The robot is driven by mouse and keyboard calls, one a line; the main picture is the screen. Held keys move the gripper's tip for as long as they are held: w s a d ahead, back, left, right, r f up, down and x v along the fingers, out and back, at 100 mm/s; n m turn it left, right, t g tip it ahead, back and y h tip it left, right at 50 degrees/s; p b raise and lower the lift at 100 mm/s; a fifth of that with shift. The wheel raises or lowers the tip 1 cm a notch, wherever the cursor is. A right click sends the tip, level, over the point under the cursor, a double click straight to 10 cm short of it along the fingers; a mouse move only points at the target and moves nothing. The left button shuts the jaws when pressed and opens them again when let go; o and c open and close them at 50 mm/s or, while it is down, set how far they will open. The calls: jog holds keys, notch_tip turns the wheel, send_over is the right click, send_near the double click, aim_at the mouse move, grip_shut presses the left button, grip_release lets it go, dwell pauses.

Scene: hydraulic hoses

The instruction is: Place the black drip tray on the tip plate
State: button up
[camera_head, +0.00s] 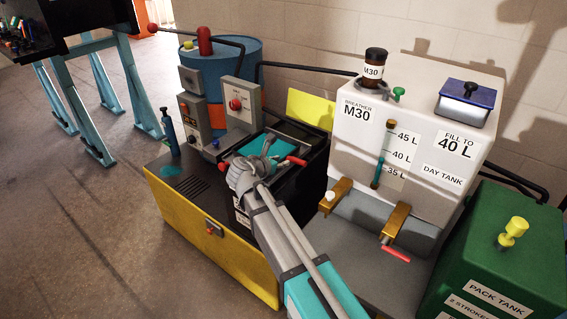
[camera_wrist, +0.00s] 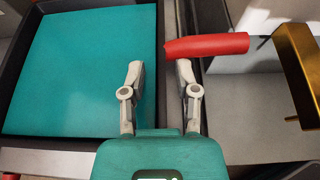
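A black-rimmed, tray-like top with a teal inside, perhaps the black drip tray, fills the left of the wrist view (camera_wrist: 152,14). In the head view its teal surface (camera_head: 258,145) shows partly behind my gripper (camera_head: 262,160), above a black box. My gripper also shows in the wrist view (camera_wrist: 160,78). Its two fingers are apart, above the dark right edge of the teal area, with nothing visibly clamped between them. A red handle (camera_wrist: 207,46) passes by the right fingertip. I cannot tell whether they touch. I cannot pick out the tip plate for sure.
A yellow chest (camera_head: 205,245) stands below and left of my arm. A white day tank (camera_head: 405,125) with brass taps stands right, with a blue-lidded box (camera_head: 466,104) on top. A green pack tank (camera_head: 500,260) is front right. A blue drum (camera_head: 225,65) stands behind. Open floor lies left.

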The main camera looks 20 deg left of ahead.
jog(key=shift+r, duration=0.1)
dwell(0.3)
jog(key=shift+s+r, duration=0.1)
jog(key=shift+r, duration=0.05)
jog(key=p+v, duration=0.4)
jog(key=v, duration=0.7)
jog(key=shift+s+a+p, duration=0.25)
jog(key=shift+s+p, duration=0.1)
jog(key=shift+p, duration=0.05)
jog(key=shift+r, duration=0.1)
